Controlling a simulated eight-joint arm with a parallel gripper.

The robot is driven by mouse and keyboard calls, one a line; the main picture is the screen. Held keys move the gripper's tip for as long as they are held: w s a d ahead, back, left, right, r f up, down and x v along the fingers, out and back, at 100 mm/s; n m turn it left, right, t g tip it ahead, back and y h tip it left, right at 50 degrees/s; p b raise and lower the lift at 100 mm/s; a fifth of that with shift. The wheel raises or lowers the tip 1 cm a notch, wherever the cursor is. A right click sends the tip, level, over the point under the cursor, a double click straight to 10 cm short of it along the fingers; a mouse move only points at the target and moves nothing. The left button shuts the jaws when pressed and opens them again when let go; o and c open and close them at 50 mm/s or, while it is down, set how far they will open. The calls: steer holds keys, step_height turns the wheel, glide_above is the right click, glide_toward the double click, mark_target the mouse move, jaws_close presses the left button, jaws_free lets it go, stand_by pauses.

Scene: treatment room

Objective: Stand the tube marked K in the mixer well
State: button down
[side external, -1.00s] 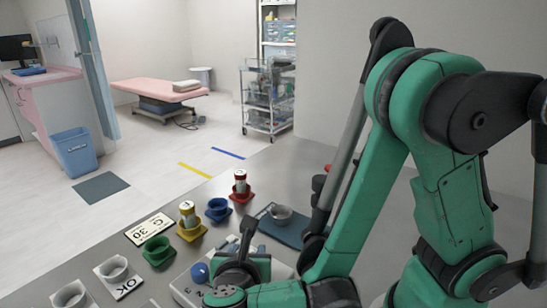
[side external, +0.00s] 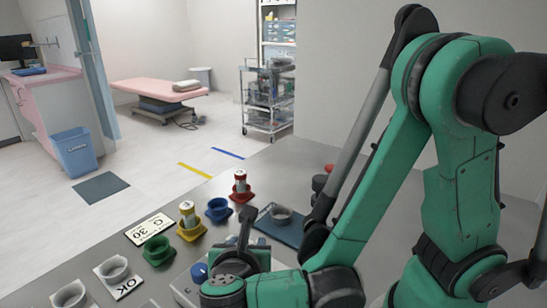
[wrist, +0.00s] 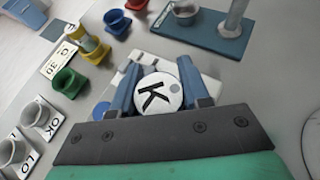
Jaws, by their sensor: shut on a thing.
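The tube marked K (wrist: 157,92) shows end-on in the wrist view, its round white top with a black K facing the camera. My gripper (wrist: 162,88) is shut on it, one blue-grey finger on each side. The pale mixer (wrist: 208,86) lies beneath and behind the tube, with a blue knob (wrist: 101,110) at its left. The tube's lower part and the well are hidden, so I cannot tell whether it is in the well. In the side view, my arm covers the gripper, the tube and most of the mixer (side external: 184,288).
Green (side external: 158,250), yellow (side external: 191,229), blue (side external: 218,210) and red (side external: 242,195) holders stand in a row; the yellow and red ones hold tubes. Cups stand on the OK card (side external: 126,286) and LO card (wrist: 27,164). A blue tray (side external: 284,230) bears a metal cup.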

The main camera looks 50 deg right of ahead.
stand_by(0.3)
steer(key=c, duration=0.7)
jaws_free()
